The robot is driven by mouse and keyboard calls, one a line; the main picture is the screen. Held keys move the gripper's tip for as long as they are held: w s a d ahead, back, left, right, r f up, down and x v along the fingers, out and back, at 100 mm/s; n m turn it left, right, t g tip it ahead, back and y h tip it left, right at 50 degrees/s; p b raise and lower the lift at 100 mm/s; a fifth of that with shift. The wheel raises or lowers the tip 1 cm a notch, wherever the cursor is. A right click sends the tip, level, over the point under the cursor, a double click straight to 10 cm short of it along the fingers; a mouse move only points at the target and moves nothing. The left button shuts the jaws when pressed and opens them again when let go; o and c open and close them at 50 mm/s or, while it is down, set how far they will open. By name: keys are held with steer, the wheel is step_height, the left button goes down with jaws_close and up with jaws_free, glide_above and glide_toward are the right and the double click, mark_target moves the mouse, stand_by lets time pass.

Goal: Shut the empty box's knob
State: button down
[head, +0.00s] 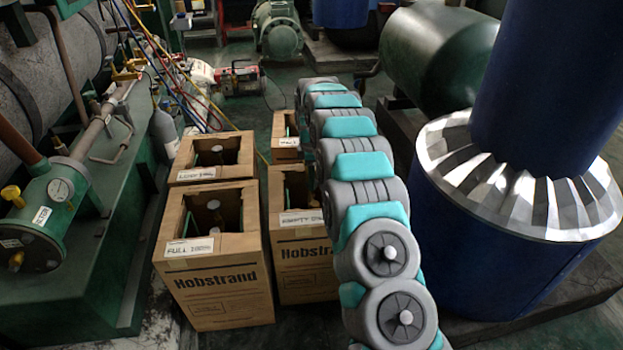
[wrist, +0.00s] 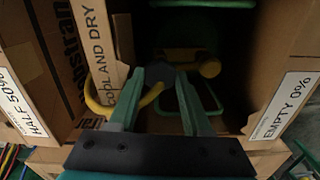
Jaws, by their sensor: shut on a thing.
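The empty box is an open-topped cardboard carton (head: 303,257) labelled EMPTY, front right of the group of cartons in the head view and partly covered by my arm. In the wrist view its label (wrist: 287,104) reads EMPTY 0%, at the right. My gripper (wrist: 160,94) has two green fingers, with their tips closed on a dark knob (wrist: 160,72). A yellow hose (wrist: 97,101) loops beside and behind the left finger. A yellow fitting (wrist: 209,69) lies right of the knob, in the dark box interior. The gripper is hidden in the head view.
The FULL carton (head: 215,285) stands to the left, with another carton (head: 184,172) behind it. A smaller-looking carton (head: 284,150) is at the back. Green pipework (head: 60,200) is on the left. A large blue cylinder (head: 470,260) with a metal collar stands right.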

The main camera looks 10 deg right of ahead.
steer(key=m, duration=1.1)
steer(key=shift+b, duration=0.3)
steer(key=m, duration=0.3)
steer(key=shift+m, duration=0.3)
steer(key=m, duration=0.3)
steer(key=shift+m, duration=0.3)
steer(key=m, duration=0.3)
steer(key=shift+m, duration=0.3)
steer(key=m, duration=0.6)
steer(key=c, duration=0.6)
jaws_free()
